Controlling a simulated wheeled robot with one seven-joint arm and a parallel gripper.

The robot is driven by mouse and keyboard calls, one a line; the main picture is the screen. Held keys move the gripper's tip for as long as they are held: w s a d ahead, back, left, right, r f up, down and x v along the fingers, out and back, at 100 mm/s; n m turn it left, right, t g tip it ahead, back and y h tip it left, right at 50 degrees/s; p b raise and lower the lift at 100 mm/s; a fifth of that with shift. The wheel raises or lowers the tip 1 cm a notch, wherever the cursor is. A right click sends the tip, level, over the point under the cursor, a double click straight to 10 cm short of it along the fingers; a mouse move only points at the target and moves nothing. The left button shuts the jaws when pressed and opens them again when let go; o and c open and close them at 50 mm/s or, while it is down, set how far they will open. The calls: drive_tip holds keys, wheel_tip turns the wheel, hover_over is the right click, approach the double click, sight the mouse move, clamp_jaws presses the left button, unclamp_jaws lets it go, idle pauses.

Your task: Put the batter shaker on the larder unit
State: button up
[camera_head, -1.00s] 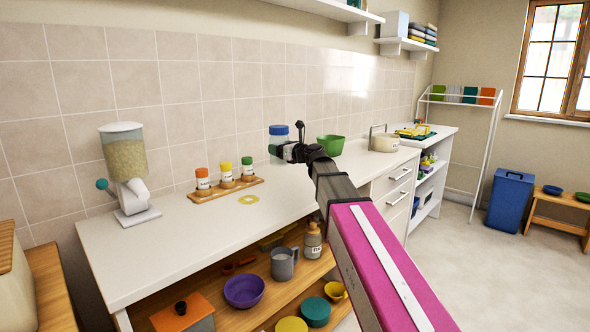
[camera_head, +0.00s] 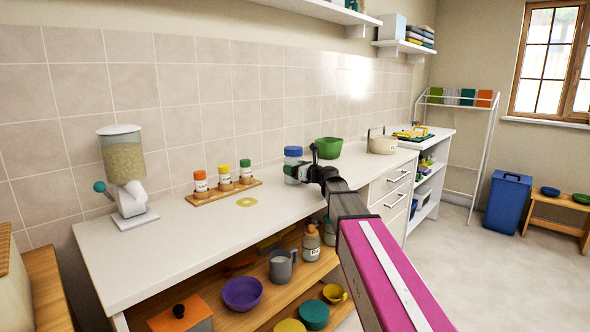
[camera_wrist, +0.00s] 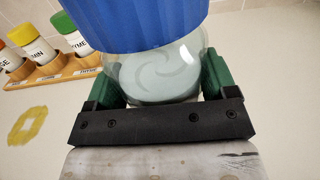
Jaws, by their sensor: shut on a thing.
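The batter shaker, a clear jar with a blue lid, shows in the head view (camera_head: 293,154) above or on the white counter. It also fills the top of the wrist view (camera_wrist: 155,25). My gripper (camera_head: 298,172) is shut around the shaker's clear body, with a green finger pad on each side in the wrist view (camera_wrist: 160,78). The shaker looks upright. I cannot tell whether its base touches the counter. A white unit with open shelves (camera_head: 428,188) stands at the counter's far right end; I cannot tell for sure that it is the larder unit.
A spice rack (camera_head: 225,190) and a yellow ring mark (camera_head: 247,202) lie left of the shaker. A grain dispenser (camera_head: 126,175) stands further left. Wall shelves hang above. The counter front is clear.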

idle(0.3)
drive_tip(key=o, duration=1.2)
drive_tip(key=v, duration=1.2)
